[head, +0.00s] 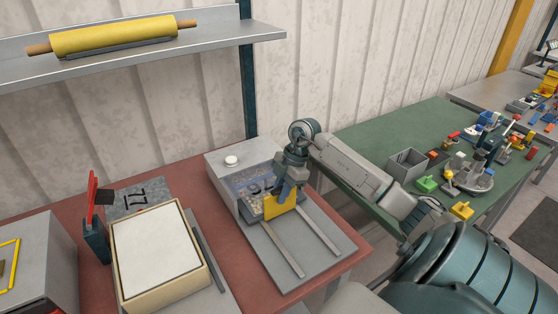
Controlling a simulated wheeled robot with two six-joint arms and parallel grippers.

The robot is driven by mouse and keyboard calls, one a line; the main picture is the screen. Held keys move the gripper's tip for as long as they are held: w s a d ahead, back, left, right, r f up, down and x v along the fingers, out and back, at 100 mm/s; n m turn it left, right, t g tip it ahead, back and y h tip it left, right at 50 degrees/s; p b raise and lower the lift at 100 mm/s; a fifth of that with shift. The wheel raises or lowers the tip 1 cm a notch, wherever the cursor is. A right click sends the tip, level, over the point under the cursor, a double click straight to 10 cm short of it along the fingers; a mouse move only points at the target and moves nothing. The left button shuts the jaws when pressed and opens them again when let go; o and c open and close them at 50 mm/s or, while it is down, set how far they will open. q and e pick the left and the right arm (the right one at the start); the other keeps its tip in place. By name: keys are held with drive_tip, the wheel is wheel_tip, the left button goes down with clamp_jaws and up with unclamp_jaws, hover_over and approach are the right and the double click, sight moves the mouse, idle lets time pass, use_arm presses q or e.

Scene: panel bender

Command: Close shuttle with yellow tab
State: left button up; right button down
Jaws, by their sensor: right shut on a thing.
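The yellow tab (283,205) is a small upright plate on the front of the shuttle (252,208), a grey tray that sits on a grey base with two pale rails (318,234). A dark, speckled, bluish surface shows behind the tab, beside the grey housing (222,178). My right gripper (284,194) reaches down from above and is shut on the yellow tab, hiding its upper part and some of the shuttle. The rails in front of the tab are bare. My left gripper is not in view.
A cream-framed box with a white top (160,252) and a red-handled lever (91,192) stand left on the red-brown table (190,184). A yellow roll (115,36) lies on the shelf above. The green table (385,128) at right holds several small parts.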

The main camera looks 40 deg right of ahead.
drive_tip(key=c, duration=1.3)
unclamp_jaws()
drive_tip(key=shift+a, duration=0.1)
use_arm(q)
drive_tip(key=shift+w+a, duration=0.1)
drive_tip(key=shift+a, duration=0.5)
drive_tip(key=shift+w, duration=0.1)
use_arm(e)
drive_tip(key=b+v, duration=0.3)
drive_tip(key=v, duration=0.7)
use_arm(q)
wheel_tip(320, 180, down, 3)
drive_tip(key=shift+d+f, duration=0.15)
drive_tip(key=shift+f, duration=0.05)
use_arm(e)
drive_tip(key=shift+r, duration=0.4)
